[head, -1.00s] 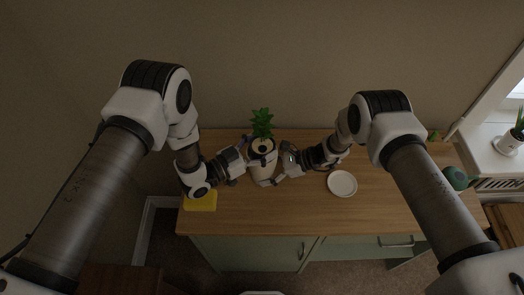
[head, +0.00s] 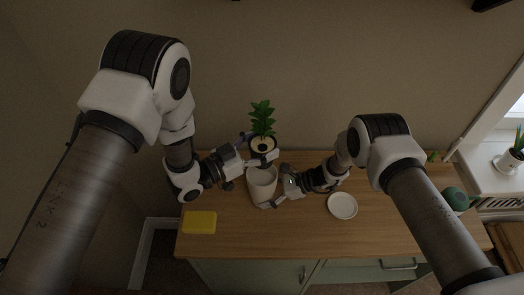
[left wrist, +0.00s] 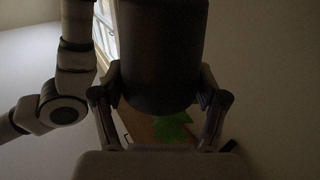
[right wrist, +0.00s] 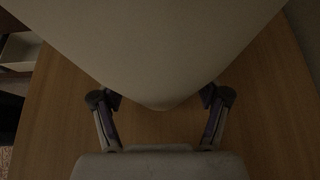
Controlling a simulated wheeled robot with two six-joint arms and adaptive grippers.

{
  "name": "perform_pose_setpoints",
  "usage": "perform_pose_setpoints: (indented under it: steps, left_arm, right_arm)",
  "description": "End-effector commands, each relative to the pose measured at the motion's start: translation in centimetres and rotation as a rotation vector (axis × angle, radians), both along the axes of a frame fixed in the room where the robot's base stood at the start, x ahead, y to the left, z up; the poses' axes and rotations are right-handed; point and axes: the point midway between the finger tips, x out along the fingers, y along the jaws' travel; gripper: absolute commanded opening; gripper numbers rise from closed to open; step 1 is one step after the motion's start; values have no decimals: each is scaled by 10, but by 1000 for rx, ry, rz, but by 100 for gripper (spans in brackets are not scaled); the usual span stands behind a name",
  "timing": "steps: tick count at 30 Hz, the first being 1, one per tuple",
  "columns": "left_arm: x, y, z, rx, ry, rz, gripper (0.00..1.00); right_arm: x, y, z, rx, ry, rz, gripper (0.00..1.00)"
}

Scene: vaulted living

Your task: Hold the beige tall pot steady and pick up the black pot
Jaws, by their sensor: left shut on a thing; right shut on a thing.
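The black pot (head: 257,152) holds a green leafy plant (head: 262,118) and is raised above and slightly behind the beige pot's opening. In the left wrist view the dark pot wall (left wrist: 160,65) fills the space between the fingers. My left gripper (head: 258,160) is shut on the black pot. The beige tall pot (head: 261,187) stands upright on the wooden top, its pale inside now showing. My right gripper (head: 279,194) is shut on the beige pot low on its right side. The beige wall (right wrist: 160,55) fills the upper right wrist view.
A white plate (head: 342,206) lies to the right of the beige pot on the wooden cabinet top (head: 300,230). A yellow block-like item (head: 200,222) lies at the front left. A green watering can (head: 455,199) stands at the far right. The front middle of the top is clear.

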Motion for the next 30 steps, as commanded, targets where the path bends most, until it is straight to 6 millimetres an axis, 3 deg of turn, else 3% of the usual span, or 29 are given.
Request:
perform_pose_setpoints:
  steps: [3,4,6,19,30]
  left_arm:
    - [0,0,0,-1,-1,0,27]
    - [0,0,0,-1,-1,0,27]
    - [0,0,0,0,-1,0,27]
    - [0,0,0,-1,-2,0,27]
    - [0,0,0,-1,-2,0,27]
  right_arm:
    - [0,0,0,0,0,0,55]
    - [0,0,0,0,0,0,82]
    - [0,0,0,0,0,0,100]
    - [1,-7,4,-1,-1,-2,100]
    - [1,-82,45,1,-1,-3,100]
